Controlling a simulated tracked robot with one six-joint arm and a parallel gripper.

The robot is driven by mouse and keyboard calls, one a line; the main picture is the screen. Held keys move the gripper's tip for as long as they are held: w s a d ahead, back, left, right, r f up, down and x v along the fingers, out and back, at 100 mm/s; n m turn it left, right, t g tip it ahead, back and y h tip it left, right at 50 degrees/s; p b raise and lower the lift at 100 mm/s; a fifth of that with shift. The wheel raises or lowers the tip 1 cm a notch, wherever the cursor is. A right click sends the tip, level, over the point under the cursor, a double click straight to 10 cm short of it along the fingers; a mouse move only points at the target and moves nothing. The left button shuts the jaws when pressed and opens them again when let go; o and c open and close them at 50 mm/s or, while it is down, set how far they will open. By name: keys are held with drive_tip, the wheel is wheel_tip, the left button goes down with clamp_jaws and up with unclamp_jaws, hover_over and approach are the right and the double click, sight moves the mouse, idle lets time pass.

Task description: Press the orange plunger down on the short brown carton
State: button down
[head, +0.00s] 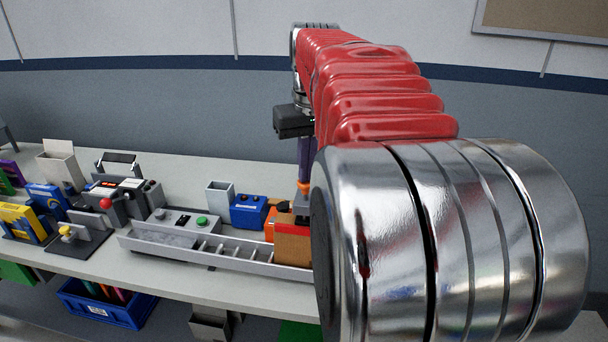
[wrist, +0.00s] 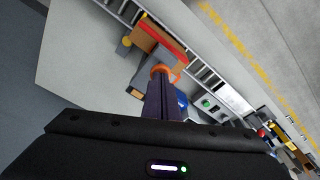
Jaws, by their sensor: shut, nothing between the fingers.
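My gripper (head: 303,185) is shut, with nothing between its dark purple fingers. They point down at the right end of the row of things on the bench. An orange piece, seemingly the plunger, shows right at the fingertips in the wrist view (wrist: 165,71). I cannot tell whether the tips touch it. A brown carton with a red top edge (head: 292,249) stands close in front, partly hidden by my arm; it also shows in the wrist view (wrist: 154,43). Which carton bears the plunger is unclear.
A blue box (head: 248,211) and a pale open box (head: 219,194) stand left of the fingers. A long grey divided tray (head: 180,250) runs along the front. A grey box with a green button (head: 190,221) is beside it. My arm hides the right side.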

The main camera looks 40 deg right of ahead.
wheel_tip(320, 180, up, 9)
drive_tip(key=shift+r, duration=0.2)
idle(1.5)
idle(0.5)
drive_tip(key=s+a+f+n+t, duration=0.1)
drive_tip(key=s+a+f, duration=0.2)
drive_tip(key=a+f, duration=0.4)
drive_tip(key=s+a+f+n+t, duration=0.1)
drive_tip(key=s+a+f+n, duration=0.1)
drive_tip(key=a+f, duration=0.5)
drive_tip(key=s+a+f+n+t, duration=0.1)
drive_tip(key=s+a+f, duration=0.4)
drive_tip(key=a, duration=0.8)
wheel_tip(320, 180, down, 2)
drive_tip(key=shift+a+f+t+y, duration=0.1)
drive_tip(key=shift+a+t+y, duration=0.2)
drive_tip(key=shift+t, duration=0.2)
drive_tip(key=shift+s, duration=0.1)
